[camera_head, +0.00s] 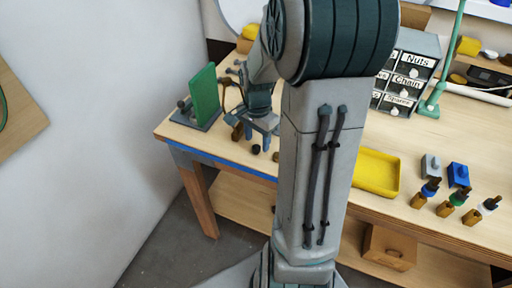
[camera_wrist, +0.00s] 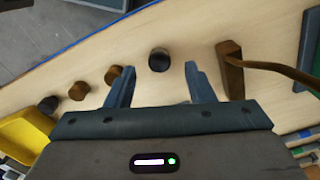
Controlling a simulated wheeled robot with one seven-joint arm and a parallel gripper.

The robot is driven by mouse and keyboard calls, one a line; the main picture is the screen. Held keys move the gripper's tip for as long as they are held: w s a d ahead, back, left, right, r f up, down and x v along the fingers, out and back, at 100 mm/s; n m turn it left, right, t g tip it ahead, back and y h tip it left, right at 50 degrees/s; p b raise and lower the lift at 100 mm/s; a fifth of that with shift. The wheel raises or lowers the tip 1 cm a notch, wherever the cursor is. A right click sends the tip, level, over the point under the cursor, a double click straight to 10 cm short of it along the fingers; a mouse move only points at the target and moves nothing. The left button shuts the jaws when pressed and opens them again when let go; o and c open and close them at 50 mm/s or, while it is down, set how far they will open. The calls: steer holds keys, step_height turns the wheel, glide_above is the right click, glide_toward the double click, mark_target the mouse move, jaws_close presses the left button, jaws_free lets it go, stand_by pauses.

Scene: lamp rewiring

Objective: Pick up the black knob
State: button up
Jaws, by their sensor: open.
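A round black knob (camera_wrist: 159,60) stands on the wooden bench in the wrist view, just ahead of and between the two fingertips. A dark knob (camera_head: 256,149), apparently the same one, shows in the head view near the bench's front edge. My gripper (camera_wrist: 160,67) is open and empty, with one blue-grey finger to each side of the knob's line. In the head view my gripper (camera_head: 264,129) hangs low over the left part of the bench. Whether the fingers reach down around the knob cannot be told.
Two brown knobs (camera_wrist: 79,90) and another dark knob (camera_wrist: 48,105) stand in a row to the left. A brown block with a cable (camera_wrist: 231,70) is close on the right. A yellow tray (camera_head: 377,172) and a green panel (camera_head: 204,96) stand on the bench (camera_head: 433,150).

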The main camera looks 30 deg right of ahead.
steer(key=shift+f, duration=1.25)
steer(key=c, duration=1.1)
steer(key=shift+o, duration=0.2)
steer(key=shift+r, duration=0.15)
